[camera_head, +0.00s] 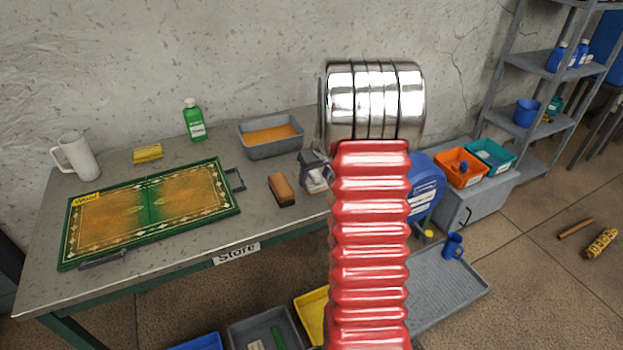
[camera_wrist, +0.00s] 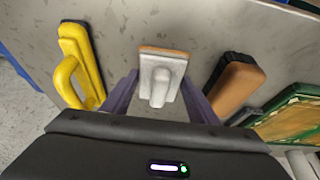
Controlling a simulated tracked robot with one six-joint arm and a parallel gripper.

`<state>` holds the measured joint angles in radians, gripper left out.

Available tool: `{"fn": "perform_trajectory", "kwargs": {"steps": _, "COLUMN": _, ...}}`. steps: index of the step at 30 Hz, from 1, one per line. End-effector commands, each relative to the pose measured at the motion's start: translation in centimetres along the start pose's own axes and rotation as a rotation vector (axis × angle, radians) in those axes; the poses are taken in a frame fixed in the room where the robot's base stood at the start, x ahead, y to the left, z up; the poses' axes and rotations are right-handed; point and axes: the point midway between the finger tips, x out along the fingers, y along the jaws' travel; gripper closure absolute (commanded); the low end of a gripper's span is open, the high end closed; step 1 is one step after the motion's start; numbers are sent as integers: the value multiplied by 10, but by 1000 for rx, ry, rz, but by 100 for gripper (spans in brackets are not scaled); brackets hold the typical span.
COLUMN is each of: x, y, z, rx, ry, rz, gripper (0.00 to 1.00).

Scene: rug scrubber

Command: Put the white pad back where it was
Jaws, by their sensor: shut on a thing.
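The white pad (camera_wrist: 157,76) has a raised white grip and a thin orange-brown edge along its far side. In the wrist view it sits between the two purple-grey fingers of my gripper (camera_wrist: 160,92), which is shut on it. In the head view my gripper (camera_head: 315,172) is over the right part of the table, with the white pad (camera_head: 316,184) below it. My arm hides much of that area. I cannot tell whether the pad touches the tabletop.
A brown brush (camera_head: 281,190) lies left of the pad in the head view. A yellow-handled tool (camera_wrist: 78,68) shows in the wrist view. A grey tub (camera_head: 272,149) stands behind, and a green-framed rug (camera_head: 150,207) lies left on the grey table (camera_head: 190,252).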

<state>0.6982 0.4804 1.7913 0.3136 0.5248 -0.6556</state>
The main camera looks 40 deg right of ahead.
Motion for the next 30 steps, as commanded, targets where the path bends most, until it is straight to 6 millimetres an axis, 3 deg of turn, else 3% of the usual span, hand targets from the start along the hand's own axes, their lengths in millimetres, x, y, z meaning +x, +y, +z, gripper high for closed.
{"fn": "perform_trajectory", "kwargs": {"steps": 12, "x": 4, "y": 0, "z": 2, "rx": -1, "ry": 1, "rz": 0, "gripper": 75}}
{"fn": "perform_trajectory", "kwargs": {"steps": 13, "x": 4, "y": 0, "z": 2, "rx": -1, "ry": 1, "rz": 0, "gripper": 45}}
{"fn": "perform_trajectory", "kwargs": {"steps": 21, "x": 4, "y": -1, "z": 2, "rx": -1, "ry": 1, "rz": 0, "gripper": 27}}
{"fn": "perform_trajectory", "kwargs": {"steps": 30, "x": 2, "y": -1, "z": 0, "rx": -2, "ry": 1, "rz": 0, "gripper": 27}}
